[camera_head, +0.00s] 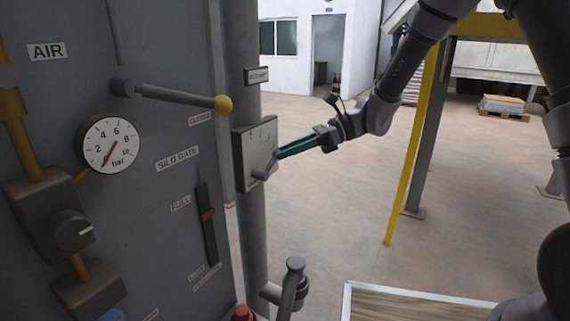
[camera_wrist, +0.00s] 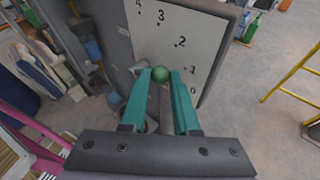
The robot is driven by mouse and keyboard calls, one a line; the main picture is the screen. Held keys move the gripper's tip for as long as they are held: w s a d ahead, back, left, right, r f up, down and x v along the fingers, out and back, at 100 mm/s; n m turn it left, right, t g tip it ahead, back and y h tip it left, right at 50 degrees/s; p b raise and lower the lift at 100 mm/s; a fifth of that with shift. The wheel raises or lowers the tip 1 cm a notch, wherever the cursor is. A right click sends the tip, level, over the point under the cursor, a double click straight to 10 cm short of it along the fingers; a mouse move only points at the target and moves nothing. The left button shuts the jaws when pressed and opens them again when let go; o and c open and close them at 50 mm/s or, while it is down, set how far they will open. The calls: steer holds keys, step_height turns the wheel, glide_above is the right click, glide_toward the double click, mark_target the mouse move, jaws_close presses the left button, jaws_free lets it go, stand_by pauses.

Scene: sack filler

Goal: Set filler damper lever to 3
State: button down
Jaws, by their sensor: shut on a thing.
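The filler damper's pale dial plate (camera_head: 256,150) is mounted on the grey post in the head view. The plate (camera_wrist: 170,50) also shows in the wrist view, with the marks 0 to 4 running up in an arc from lower right to upper left. My gripper (camera_wrist: 160,82) is shut on this knob, in front of the plate. In the head view my gripper (camera_head: 278,154) reaches the plate from the right. The lever's arm is mostly hidden, so I cannot tell its exact mark.
A grey handle with a yellow ball (camera_head: 223,104) sticks out from the cabinet above the plate. A slide gauge (camera_head: 207,215) and a pressure gauge (camera_head: 112,144) are on the cabinet. A yellow post (camera_head: 415,140) stands to the right; the floor between is open.

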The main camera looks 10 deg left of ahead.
steer(key=shift+s+a+r+n+t+h, duration=0.2)
steer(key=shift+s+r+n+t+h, duration=0.25)
steer(key=shift+s+r+n+t, duration=0.3)
steer(key=shift+s+a+r+n+t+h, duration=0.25)
steer(key=shift+s+r+n+t+h, duration=0.3)
steer(key=shift+t, duration=0.35)
steer(key=shift+s+a+r+n+t+h, duration=0.2)
steer(key=shift+s+r+n+t+h, duration=0.25)
steer(key=shift+s+r+t, duration=0.3)
steer(key=shift+f, duration=0.1)
steer(key=c, duration=0.9)
jaws_free()
steer(key=v, duration=1)
steer(key=shift+s+d+r, duration=0.1)
steer(key=shift+d+r, duration=0.15)
steer(key=shift+r, duration=0.05)
